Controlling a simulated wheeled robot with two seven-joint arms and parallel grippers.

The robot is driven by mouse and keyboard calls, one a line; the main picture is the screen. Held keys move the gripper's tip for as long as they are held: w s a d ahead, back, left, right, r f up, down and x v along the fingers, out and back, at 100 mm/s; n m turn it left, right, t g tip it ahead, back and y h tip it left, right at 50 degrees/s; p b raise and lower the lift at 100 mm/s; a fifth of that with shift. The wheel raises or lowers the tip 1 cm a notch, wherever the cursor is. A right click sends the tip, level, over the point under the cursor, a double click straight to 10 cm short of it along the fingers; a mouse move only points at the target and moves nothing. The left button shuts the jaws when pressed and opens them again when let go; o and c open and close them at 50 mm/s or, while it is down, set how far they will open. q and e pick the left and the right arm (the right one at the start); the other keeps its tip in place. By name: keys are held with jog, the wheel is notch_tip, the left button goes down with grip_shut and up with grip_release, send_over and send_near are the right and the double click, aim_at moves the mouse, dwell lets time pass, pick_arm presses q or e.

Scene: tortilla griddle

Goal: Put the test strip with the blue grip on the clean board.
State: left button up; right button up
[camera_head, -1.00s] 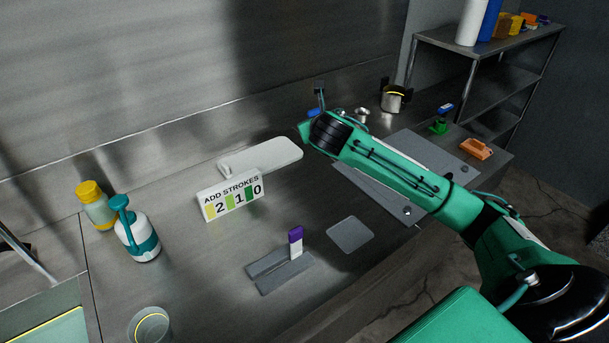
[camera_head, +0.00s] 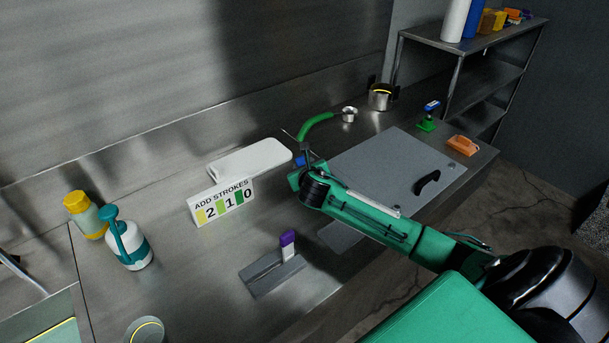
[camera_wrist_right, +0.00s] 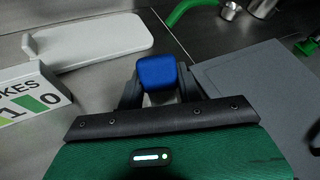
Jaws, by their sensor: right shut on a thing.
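My right gripper (camera_head: 304,160) is shut on the blue grip of a test strip (camera_head: 299,161). In the right wrist view the blue grip (camera_wrist_right: 157,71) sits between the two dark fingers, with a short pale part below it; the rest of the strip is hidden. The gripper is over the counter, just right of a white board (camera_head: 250,159). A small grey plate (camera_head: 338,237) lies partly behind my right forearm. I cannot tell from its look which is the clean board. My left gripper is not in view.
A strip with a purple grip (camera_head: 288,240) stands in a grey holder (camera_head: 262,277). A number card (camera_head: 221,203) stands before the white board. A large grey board (camera_head: 378,153) with a black handle lies to the right. Two bottles (camera_head: 131,245) stand at left.

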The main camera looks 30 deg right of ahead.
notch_tip(320, 180, down, 4)
jog(key=shift+r, duration=0.1)
jog(key=shift+f, duration=0.2)
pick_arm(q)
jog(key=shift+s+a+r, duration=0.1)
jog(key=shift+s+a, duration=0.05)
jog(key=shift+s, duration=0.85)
pick_arm(e)
jog(key=o, duration=0.9)
jog(key=shift+f, duration=0.1)
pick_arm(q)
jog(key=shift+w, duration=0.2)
pick_arm(e)
jog(key=shift+s, duration=0.15)
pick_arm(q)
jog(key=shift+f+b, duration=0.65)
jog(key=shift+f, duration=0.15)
pick_arm(e)
jog(key=v, duration=1.2)
